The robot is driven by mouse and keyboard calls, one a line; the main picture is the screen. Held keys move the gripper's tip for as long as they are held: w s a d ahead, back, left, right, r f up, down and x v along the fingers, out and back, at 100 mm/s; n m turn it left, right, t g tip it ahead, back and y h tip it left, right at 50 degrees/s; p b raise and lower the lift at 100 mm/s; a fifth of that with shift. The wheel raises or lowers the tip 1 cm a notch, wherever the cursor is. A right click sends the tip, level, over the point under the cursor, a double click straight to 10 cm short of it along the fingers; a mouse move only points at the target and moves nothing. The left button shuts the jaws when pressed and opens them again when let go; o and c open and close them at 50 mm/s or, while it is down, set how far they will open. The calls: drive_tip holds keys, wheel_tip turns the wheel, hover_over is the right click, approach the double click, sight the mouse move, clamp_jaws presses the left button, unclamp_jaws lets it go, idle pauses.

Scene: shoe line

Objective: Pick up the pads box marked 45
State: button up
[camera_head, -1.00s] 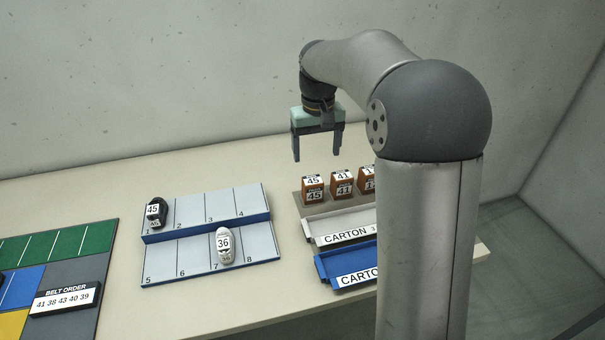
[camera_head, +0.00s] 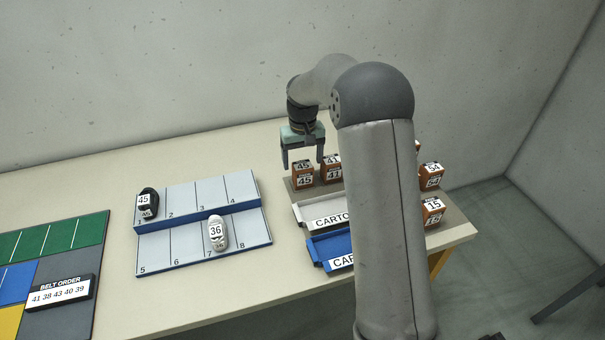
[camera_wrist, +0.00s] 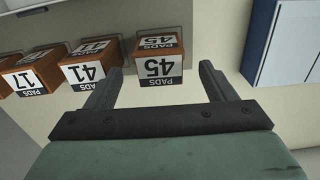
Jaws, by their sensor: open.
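The pads box marked 45 (camera_head: 303,176) is a small brown box with white labels, standing at the left end of a row of pads boxes. In the wrist view the pads box (camera_wrist: 160,62) shows beyond and between my fingertips, its label upside down. My gripper (camera_head: 303,166) is open and empty, close to this box. In the wrist view my gripper (camera_wrist: 162,80) has one finger on each side of the box's line, and the box looks free of both. I cannot tell the exact height gap.
The pads box marked 41 (camera_wrist: 88,66) stands close beside, then the one marked 17 (camera_wrist: 32,73). White (camera_head: 322,212) and blue (camera_head: 325,254) carton trays lie in front. A numbered rack (camera_head: 190,259) holds shoes marked 45 (camera_head: 148,204) and 36 (camera_head: 217,233). My column hides part of the row.

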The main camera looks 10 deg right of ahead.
sight(303, 165)
drive_tip(key=shift+w+f+p, duration=0.15)
drive_tip(key=shift+f+p, duration=0.45)
drive_tip(key=shift+f, duration=2.05)
drive_tip(key=c, duration=1.1)
